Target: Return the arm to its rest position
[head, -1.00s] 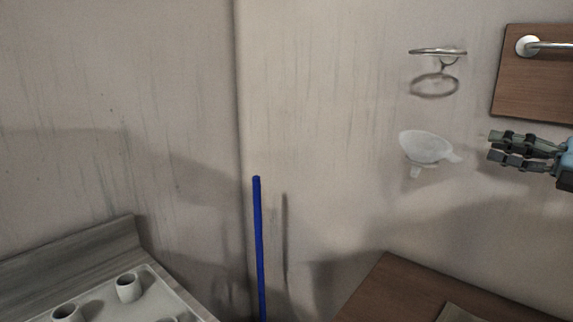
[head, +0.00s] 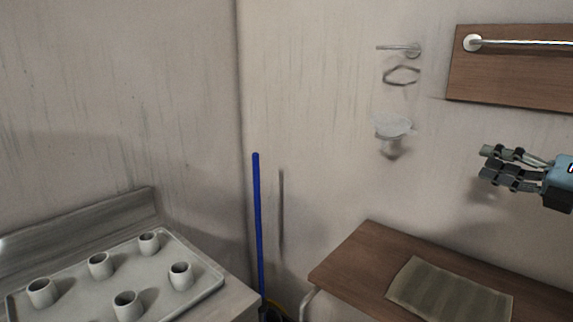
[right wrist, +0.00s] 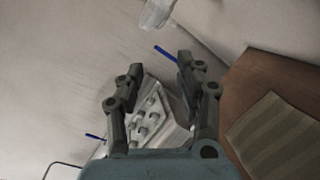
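My right gripper (head: 487,164) comes in from the right edge in the head view, in the air in front of the wall and above the wooden table. In the right wrist view its two fingers (right wrist: 160,82) stand apart with nothing between them, so it is open and empty. The tray with cups shows far off beyond the fingers there. My left gripper is in neither view.
A brown table (head: 349,262) with a greenish mat (head: 450,296) stands below the gripper. A white dish (head: 394,127), a metal ring holder (head: 401,75) and a railed board (head: 510,70) are on the wall. A blue pole (head: 258,220) and a tray (head: 207,291) of several cups are left.

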